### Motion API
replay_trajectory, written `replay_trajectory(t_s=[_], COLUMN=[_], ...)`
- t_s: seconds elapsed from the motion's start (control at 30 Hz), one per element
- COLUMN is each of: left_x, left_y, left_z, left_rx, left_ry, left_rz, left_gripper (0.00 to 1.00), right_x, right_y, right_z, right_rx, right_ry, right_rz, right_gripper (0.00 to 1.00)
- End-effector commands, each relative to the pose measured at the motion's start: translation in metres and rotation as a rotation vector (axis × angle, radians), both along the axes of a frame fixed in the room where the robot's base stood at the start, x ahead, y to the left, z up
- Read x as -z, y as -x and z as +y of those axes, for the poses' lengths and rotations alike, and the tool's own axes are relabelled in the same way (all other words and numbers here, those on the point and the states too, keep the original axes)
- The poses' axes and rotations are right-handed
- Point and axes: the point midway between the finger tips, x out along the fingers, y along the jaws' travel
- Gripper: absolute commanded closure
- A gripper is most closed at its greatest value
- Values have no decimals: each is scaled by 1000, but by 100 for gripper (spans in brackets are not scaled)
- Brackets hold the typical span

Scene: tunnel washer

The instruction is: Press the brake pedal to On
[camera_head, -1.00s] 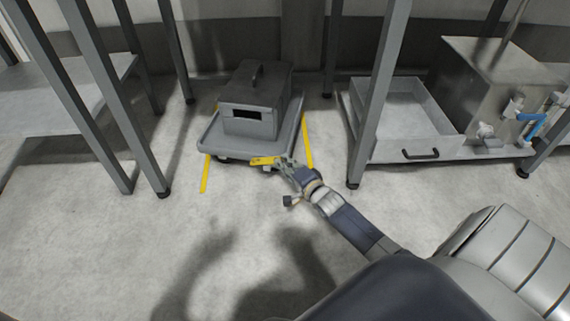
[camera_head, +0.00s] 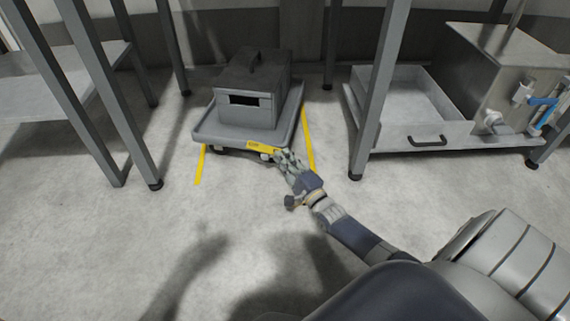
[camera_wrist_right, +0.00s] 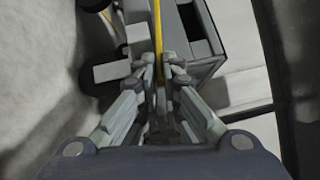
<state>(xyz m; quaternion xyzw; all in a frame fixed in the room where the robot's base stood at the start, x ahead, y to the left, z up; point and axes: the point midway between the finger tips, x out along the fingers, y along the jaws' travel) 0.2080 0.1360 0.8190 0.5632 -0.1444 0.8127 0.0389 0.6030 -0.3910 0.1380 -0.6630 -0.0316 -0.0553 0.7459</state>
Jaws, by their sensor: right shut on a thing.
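The grey wheeled cart (camera_head: 205,133) stands on the floor and carries a grey box (camera_head: 247,98) with a dark slot. The yellow brake pedal (camera_head: 261,147) is at the cart's front edge and looks close up against it. My right gripper (camera_head: 281,155) is shut on the pedal's right end. In the right wrist view the pedal shows as a thin yellow strip (camera_wrist_right: 158,35) between the fingertips (camera_wrist_right: 160,72). The pedal's lettering is too small to read. My left gripper is not in view.
Yellow floor strips (camera_head: 308,140) flank the cart. Metal table legs (camera_head: 118,110) stand to the left, and another leg (camera_head: 374,105) stands close to my right arm. A tray with a black handle (camera_head: 428,141) is at the right. The floor in front is clear.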

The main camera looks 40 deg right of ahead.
Motion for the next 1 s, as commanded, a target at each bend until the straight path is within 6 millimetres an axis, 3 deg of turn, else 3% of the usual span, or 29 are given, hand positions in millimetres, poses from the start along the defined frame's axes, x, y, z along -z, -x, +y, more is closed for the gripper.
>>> replay_trajectory(t_s=[0.03,0.3,0.83,0.9,1.0], left_x=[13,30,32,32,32], left_y=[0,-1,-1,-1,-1], left_z=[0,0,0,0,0], left_rx=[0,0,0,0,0], left_ry=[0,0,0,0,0], left_rz=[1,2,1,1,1], left_gripper=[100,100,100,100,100], right_x=[9,12,11,11,11], right_y=[-1,-1,-2,-2,-2], right_z=[0,1,1,1,2], right_rx=[1,1,1,1,0], right_ry=[-19,-87,-107,-107,-106], right_rz=[-18,-91,-106,-106,-107], right_gripper=[100,100,100,78,73])
